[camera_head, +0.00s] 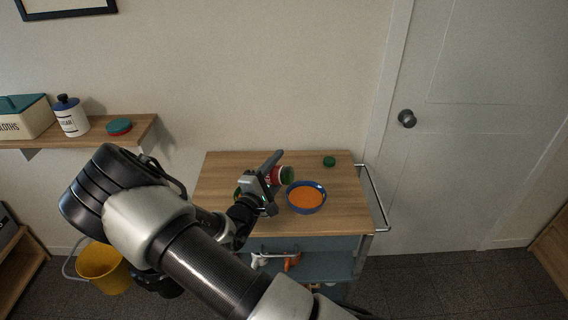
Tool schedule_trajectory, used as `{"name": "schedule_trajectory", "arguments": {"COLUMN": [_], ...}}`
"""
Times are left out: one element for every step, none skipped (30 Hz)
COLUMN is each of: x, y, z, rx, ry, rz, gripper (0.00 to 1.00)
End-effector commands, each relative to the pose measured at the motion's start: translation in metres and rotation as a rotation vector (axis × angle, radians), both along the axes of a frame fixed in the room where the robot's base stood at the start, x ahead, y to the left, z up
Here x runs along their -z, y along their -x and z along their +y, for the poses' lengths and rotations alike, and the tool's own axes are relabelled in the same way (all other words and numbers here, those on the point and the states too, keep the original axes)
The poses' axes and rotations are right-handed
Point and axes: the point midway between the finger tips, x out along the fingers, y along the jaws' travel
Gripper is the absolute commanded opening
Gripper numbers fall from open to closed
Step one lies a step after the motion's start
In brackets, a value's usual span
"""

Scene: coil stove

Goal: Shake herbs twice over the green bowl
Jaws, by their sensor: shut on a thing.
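My gripper (273,180) is shut on a small jar (281,175) with a red and white label, above the wooden cart top. The jar lies tilted on its side with its dark green end to the right; I cannot tell whether that end is herbs or a cap. A blue bowl (306,197) with orange contents stands just right of and below the jar in the picture. A green edge (237,194), perhaps the green bowl, shows left of my gripper and is mostly hidden by it. No falling herbs can be seen.
A small green lid-like disc (329,161) lies at the back right of the cart top (345,205). A metal rail (378,200) runs along the cart's right side. A wall shelf (140,130) with containers is at left. A yellow bucket (104,270) stands on the floor.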

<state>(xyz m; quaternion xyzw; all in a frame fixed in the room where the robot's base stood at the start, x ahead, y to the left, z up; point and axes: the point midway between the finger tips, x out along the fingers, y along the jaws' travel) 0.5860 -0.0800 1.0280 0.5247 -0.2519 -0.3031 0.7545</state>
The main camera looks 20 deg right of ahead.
Motion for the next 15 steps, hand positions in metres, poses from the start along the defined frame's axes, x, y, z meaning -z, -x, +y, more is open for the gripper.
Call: {"name": "schedule_trajectory", "arguments": {"x": [-0.005, -0.005, -0.006, -0.006, -0.006, -0.006, -0.007, -0.007, -0.007, -0.007, -0.007, -0.006, -0.006, -0.006, -0.006], "y": [-0.002, -0.004, -0.005, -0.007, -0.008, -0.01, -0.011, -0.012, -0.013, -0.014, -0.015, -0.016, -0.016, -0.017, -0.017], "z": [0.002, 0.003, 0.005, 0.006, 0.007, 0.009, 0.01, 0.011, 0.012, 0.013, 0.014, 0.014, 0.015, 0.015, 0.015], "rx": [-0.001, -0.001, -0.001, -0.001, 0.0, -0.001, 0.0, -0.001, -0.001, 0.0, 0.0, -0.001, 0.001, 0.0, 0.0], "ry": [0.031, 0.05, 0.078, 0.098, 0.117, 0.142, 0.16, 0.178, 0.198, 0.213, 0.225, 0.239, 0.248, 0.255, 0.263], "rz": [0.031, 0.053, 0.082, 0.105, 0.125, 0.153, 0.172, 0.192, 0.214, 0.229, 0.242, 0.258, 0.269, 0.276, 0.285], "gripper": [0.12, 0.12, 0.12, 0.12, 0.12, 0.12, 0.12, 0.12, 0.12, 0.12, 0.12, 0.12, 0.12, 0.12, 0.12]}}
